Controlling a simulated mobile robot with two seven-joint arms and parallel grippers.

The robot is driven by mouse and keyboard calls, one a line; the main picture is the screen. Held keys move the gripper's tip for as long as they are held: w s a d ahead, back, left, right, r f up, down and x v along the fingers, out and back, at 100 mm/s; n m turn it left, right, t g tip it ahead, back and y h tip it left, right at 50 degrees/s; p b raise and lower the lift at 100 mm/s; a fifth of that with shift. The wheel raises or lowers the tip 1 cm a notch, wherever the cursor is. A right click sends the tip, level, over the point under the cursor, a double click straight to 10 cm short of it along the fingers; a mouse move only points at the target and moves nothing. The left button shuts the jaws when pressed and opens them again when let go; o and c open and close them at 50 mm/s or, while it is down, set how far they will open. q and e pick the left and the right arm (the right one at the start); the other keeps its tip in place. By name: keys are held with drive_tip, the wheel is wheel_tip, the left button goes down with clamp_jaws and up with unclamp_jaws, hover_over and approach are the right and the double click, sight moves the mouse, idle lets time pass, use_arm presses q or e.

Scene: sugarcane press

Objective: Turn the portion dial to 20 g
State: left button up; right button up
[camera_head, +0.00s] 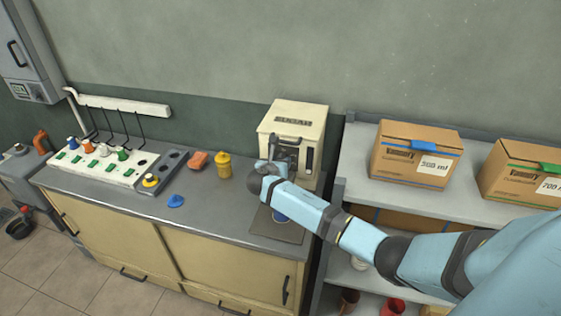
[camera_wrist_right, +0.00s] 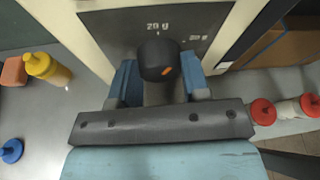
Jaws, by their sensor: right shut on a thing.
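The cream press (camera_head: 297,122) stands on the counter against the wall. In the right wrist view its dark dial plate (camera_wrist_right: 120,32) carries a "20 g" label (camera_wrist_right: 158,27) at the top and a second, smaller label (camera_wrist_right: 197,38) to its right, blurred. The black portion dial (camera_wrist_right: 157,52) has a short, slanted orange mark (camera_wrist_right: 166,71) low on its visible face. My right gripper (camera_wrist_right: 160,78) is shut on the dial, one blue finger on each side. In the head view my right gripper (camera_head: 270,168) is at the press front and hides the dial. My left gripper is not in view.
A blue item (camera_head: 280,217) is under my right arm, on the dark mat (camera_head: 291,234). A yellow bottle (camera_head: 224,166), orange block (camera_head: 198,160) and blue cap (camera_head: 176,201) are left of the press. A shelf with boxes (camera_head: 412,155) stands right.

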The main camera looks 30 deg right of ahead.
drive_tip(key=shift+n+g+h, duration=0.4)
drive_tip(key=shift+n+h, duration=0.1)
drive_tip(key=shift+n, duration=1)
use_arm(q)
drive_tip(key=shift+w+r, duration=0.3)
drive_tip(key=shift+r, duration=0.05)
use_arm(e)
drive_tip(key=shift+f+g+h, duration=0.1)
drive_tip(key=shift+g+h, duration=0.2)
drive_tip(key=shift+h, duration=0.1)
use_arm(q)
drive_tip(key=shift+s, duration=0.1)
use_arm(e)
drive_tip(key=shift+n, duration=0.3)
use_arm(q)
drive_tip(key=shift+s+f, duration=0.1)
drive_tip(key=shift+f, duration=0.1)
use_arm(e)
drive_tip(key=o, duration=0.9)
